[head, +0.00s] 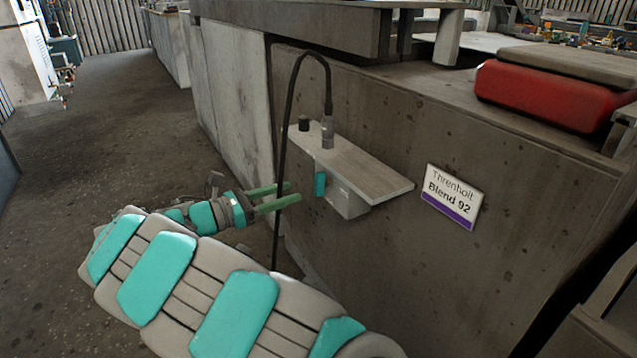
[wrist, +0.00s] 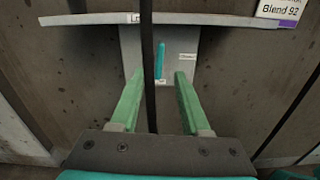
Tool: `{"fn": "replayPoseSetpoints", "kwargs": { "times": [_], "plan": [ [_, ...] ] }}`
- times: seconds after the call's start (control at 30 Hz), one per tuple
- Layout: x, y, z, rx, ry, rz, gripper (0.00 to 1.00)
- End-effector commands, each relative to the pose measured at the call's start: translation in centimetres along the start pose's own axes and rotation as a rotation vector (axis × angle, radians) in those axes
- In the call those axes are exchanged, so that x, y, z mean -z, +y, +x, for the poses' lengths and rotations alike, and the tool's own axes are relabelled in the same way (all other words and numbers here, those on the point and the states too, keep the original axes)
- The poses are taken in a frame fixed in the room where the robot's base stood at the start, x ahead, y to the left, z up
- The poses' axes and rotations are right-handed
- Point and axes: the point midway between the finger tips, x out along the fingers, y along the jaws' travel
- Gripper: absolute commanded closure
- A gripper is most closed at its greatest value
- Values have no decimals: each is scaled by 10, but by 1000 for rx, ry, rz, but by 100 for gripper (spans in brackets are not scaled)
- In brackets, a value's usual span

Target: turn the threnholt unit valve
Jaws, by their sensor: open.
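The threnholt unit is a grey box (head: 345,198) under a small shelf on the concrete wall. Its valve is a teal lever (head: 320,184) on the box's front face. In the wrist view the teal lever (wrist: 160,62) stands upright, between small white labels. My gripper (head: 292,193) is open, its two green fingers pointing at the box, short of the lever. In the wrist view the gripper (wrist: 159,82) has the lever ahead between its fingertips, with nothing gripped. A white sign (head: 452,196) to the right reads "Threnholt Blend 92".
A black hose (head: 287,110) loops from a nozzle (head: 327,132) on the shelf (head: 365,165) and hangs down near my fingers. In the wrist view the hose (wrist: 147,45) passes in front of the box, left of the lever. A red container (head: 545,97) lies on the counter.

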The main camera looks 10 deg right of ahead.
Motion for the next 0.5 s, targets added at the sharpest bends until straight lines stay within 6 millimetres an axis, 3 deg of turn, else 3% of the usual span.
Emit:
{"fn": "replayPoseSetpoints", "kwargs": {
  "times": [0.5],
  "plan": [
    [0, 0, 66, 0, -3, -3, 54]
  ]
}}
